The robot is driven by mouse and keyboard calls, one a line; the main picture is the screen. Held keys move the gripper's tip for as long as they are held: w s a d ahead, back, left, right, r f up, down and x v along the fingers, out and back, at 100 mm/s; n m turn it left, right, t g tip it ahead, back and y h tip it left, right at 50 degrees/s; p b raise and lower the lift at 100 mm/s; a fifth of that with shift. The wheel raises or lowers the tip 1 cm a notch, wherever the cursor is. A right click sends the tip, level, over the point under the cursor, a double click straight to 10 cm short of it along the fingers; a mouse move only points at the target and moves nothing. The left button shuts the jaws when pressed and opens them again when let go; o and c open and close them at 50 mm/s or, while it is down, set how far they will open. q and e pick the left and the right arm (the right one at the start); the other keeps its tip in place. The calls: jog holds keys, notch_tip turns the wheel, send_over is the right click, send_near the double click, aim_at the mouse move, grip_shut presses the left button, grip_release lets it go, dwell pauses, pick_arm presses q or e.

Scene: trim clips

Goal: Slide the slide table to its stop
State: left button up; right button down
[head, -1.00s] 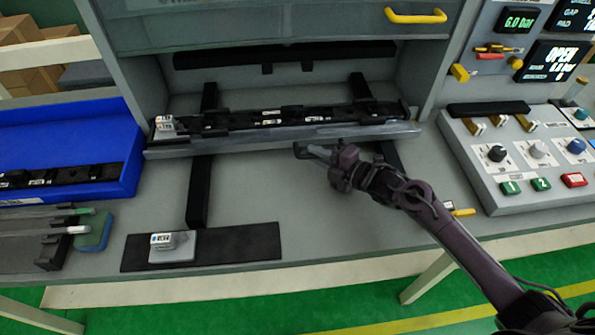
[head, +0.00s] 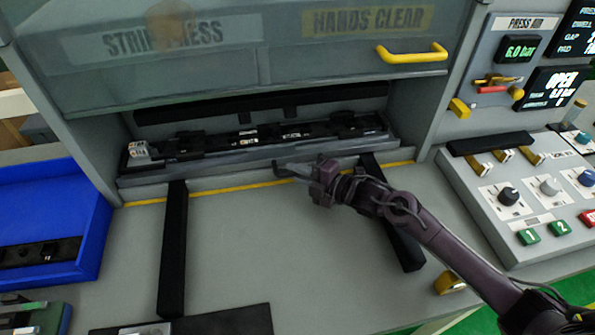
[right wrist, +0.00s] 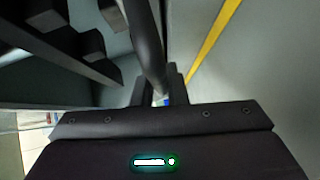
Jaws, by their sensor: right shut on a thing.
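The slide table (head: 210,167) is a long grey plate lying across two black rails (head: 173,245) inside the press opening. A black strip fixture with several small parts sits on it, with a light block (head: 138,152) at its left end. My right gripper (head: 303,172) is at the table's front edge, right of the middle, shut on the dark handle (head: 283,169). In the right wrist view the dark handle bar (right wrist: 147,45) runs down between the jaws (right wrist: 158,97). The gripper partly hides the handle in the head view. My left gripper is not in view.
A yellow line (head: 230,188) crosses the bench just before the table. The raised guard has a yellow handle (head: 411,54). A blue bin (head: 40,215) stands left and a button panel (head: 535,195) right. The bench between the rails is clear.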

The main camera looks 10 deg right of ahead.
jog(key=shift+w+d+r, duration=0.15)
jog(key=shift+w, duration=0.05)
jog(key=c, duration=1.5)
grip_release()
jog(key=shift+o, duration=0.2)
jog(key=shift+s+d, duration=0.3)
jog(key=shift+s, duration=0.05)
jog(key=b+v, duration=0.1)
jog(key=v, duration=0.5)
jog(key=shift+s+b, duration=0.1)
jog(key=shift+b, duration=0.25)
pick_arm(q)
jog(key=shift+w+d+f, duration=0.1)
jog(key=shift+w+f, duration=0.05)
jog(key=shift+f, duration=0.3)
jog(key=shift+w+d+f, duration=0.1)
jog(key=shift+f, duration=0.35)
pick_arm(e)
jog(key=shift+s+d, duration=0.15)
jog(key=shift+d, duration=0.05)
